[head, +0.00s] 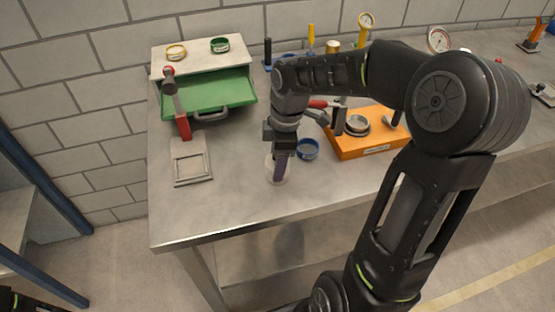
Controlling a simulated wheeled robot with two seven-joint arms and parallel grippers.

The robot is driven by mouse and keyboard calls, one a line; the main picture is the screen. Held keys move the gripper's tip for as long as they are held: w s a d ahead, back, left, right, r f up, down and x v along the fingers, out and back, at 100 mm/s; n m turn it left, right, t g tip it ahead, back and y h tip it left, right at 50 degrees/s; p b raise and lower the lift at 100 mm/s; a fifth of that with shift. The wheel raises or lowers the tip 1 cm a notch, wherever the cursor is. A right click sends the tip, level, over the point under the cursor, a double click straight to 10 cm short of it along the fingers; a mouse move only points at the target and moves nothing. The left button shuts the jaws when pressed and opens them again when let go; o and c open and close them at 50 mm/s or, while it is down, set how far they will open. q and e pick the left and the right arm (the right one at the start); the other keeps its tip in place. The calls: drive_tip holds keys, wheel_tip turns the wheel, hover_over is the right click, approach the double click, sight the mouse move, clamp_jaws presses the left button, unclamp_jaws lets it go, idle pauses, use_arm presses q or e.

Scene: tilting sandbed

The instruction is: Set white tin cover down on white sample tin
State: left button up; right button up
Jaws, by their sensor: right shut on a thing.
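My right gripper (278,172) points down near the front of the grey table, with its dark purple-tinted fingers shut. A pale, whitish round thing (270,166) shows around the fingertips, partly hidden by them. It looks like the white tin cover, the white sample tin or both together; I cannot tell the two apart here. I cannot tell whether the cover touches the tin or is held above it. My left gripper is not in view.
A blue round tin (308,150) stands close right of the gripper. An orange block (372,145) lies further right. A grey square frame (191,164), a red-handled hammer (182,122) and a green drawer (207,92) are left. The table's front-left is clear.

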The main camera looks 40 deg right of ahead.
drive_tip(key=o, duration=1.5)
drive_tip(key=shift+o, duration=0.2)
drive_tip(key=o, duration=0.4)
wheel_tip(320, 180, up, 8)
drive_tip(key=p, duration=0.6)
drive_tip(key=shift+f, duration=0.1)
